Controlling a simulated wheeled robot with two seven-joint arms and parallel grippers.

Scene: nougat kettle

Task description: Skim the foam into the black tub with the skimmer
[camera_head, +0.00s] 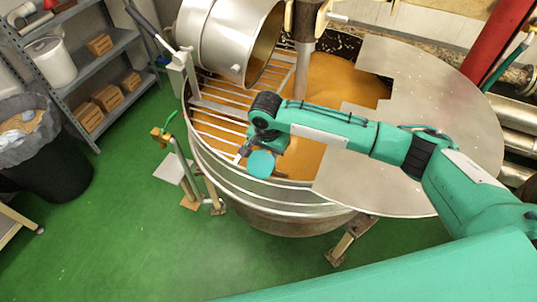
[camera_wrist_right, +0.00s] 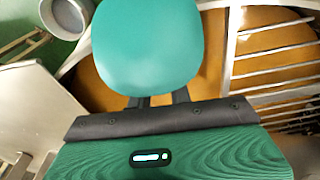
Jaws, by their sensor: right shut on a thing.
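The skimmer, with a round teal head, shows in the head view (camera_head: 261,164) and large in the wrist view (camera_wrist_right: 148,45). My right gripper (camera_head: 258,143) is shut on it, over the near left part of the large kettle (camera_head: 285,216). The fingers also show in the wrist view (camera_wrist_right: 158,100), below the teal head. The kettle holds an orange-brown mass (camera_head: 332,82); I cannot tell any foam apart from it. I cannot make out the black tub for sure. My left gripper is not in view.
A metal bar grid (camera_head: 222,108) covers the kettle's left side, and a steel lid (camera_head: 430,90) its right. A steel drum (camera_head: 226,35) tilts above the back. A dark bin with a liner (camera_head: 55,172) and a shelf (camera_head: 110,80) stand left. Green floor lies between.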

